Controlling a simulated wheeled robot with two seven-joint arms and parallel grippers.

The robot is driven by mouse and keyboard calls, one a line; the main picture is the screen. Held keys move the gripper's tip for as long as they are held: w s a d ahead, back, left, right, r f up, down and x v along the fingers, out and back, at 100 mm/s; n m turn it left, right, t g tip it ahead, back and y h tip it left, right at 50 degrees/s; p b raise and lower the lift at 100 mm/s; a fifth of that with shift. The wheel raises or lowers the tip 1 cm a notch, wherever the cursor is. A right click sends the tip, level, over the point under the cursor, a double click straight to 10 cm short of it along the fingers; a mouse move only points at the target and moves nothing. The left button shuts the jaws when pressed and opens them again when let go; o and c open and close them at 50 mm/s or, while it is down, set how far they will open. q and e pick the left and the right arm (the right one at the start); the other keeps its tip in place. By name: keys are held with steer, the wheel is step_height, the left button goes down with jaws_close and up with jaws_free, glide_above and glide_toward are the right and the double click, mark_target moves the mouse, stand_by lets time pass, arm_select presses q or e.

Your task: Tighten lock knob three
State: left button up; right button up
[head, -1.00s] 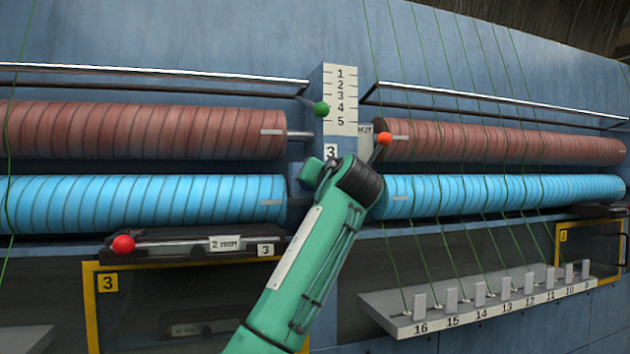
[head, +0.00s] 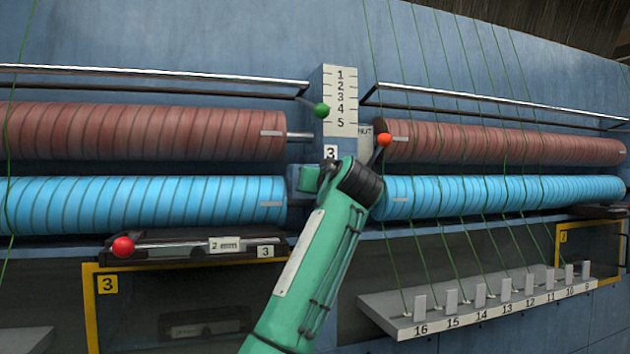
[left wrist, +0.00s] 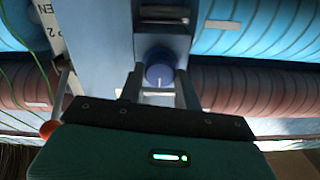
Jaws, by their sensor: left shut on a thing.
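Lock knob three is a round blue knob (left wrist: 159,68) with a small white mark, in the middle of the left wrist view. It sits on the blue-grey post (head: 341,135) between the rollers, below the plate marked 3 (head: 331,152). My left gripper (left wrist: 160,76) has one finger on each side of the knob and is shut on it. In the head view my green left forearm and dark wrist hide the knob and the fingers. My right gripper is in neither view.
Brown rollers (head: 150,132) and light-blue rollers (head: 150,203) flank the post closely. An orange-red ball lever (head: 384,140) and a green ball lever (head: 321,110) stick out above my wrist. A numbered shelf (head: 470,314) with green threads lies lower right.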

arm_select(q)
steer(key=shift+s+r, duration=0.1)
steer(key=shift+r, duration=0.2)
steer(key=o, duration=1)
steer(key=shift+d+f, duration=0.1)
steer(key=shift+f, duration=0.05)
steer(key=shift+f, duration=0.1)
steer(key=b+v, duration=0.5)
steer(key=v, duration=0.8)
steer(key=shift+s+r, duration=0.2)
steer(key=shift+s, duration=0.15)
steer(key=shift+d, duration=0.15)
